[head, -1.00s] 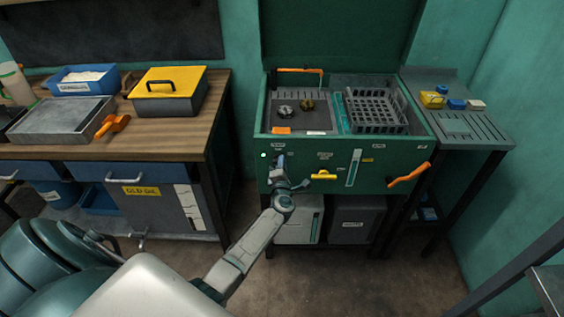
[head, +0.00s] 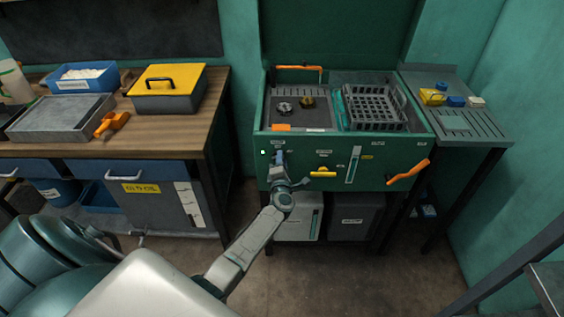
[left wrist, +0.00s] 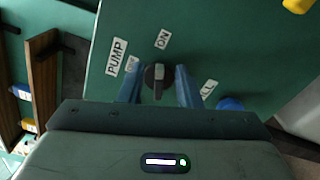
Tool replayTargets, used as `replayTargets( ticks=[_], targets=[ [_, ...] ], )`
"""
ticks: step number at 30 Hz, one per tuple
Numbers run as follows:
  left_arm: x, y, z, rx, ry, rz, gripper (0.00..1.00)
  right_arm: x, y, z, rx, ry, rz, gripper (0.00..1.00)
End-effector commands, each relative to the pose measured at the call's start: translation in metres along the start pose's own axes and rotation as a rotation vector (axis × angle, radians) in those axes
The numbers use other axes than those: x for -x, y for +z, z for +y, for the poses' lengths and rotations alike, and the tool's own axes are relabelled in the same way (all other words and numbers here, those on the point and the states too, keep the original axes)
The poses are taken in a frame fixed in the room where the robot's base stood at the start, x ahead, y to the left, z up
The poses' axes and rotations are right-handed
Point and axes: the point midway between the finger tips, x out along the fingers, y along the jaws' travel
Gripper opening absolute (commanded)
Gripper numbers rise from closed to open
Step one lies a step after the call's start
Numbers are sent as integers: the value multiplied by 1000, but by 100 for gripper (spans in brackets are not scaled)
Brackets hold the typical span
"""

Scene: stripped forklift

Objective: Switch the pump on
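The pump knob (left wrist: 158,80) is a dark round switch with a paler bar across it, on the front panel of the green machine (head: 345,148). In the left wrist view a PUMP label (left wrist: 117,57) and an ON label (left wrist: 163,39) sit beside it; another label is partly hidden by a finger. My left gripper (left wrist: 158,84) has its two blue fingers either side of the knob, with slim gaps seeming to show. In the head view my left gripper (head: 279,158) covers the knob. Which end of the bar is the pointer I cannot tell. My right gripper is out of view.
The panel also has a yellow handle (head: 322,174), an orange lever (head: 408,172) and a small light (head: 263,152). A blue control (left wrist: 230,103) is close to the right finger. A grey basket (head: 375,108) sits in the machine. A wooden bench (head: 170,128) stands left.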

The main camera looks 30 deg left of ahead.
Motion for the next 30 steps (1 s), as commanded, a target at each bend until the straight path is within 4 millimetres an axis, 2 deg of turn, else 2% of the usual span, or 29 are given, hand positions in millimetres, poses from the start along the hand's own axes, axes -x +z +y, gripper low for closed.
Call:
replayTargets(
  ticks=[5, 12, 18, 23, 30],
  targets=[
    [20, 0, -2, 1, -3, 0, 31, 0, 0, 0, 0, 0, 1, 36],
    [70, -1, -3, 2, -3, 1, 31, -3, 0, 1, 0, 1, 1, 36],
    [98, 0, -2, 1, -2, 0, 31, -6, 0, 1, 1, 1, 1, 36],
    [107, 0, -1, -1, -1, 0, 31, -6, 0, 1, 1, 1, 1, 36],
    [108, 0, -1, -1, -1, 0, 31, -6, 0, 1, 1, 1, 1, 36]
  ],
)
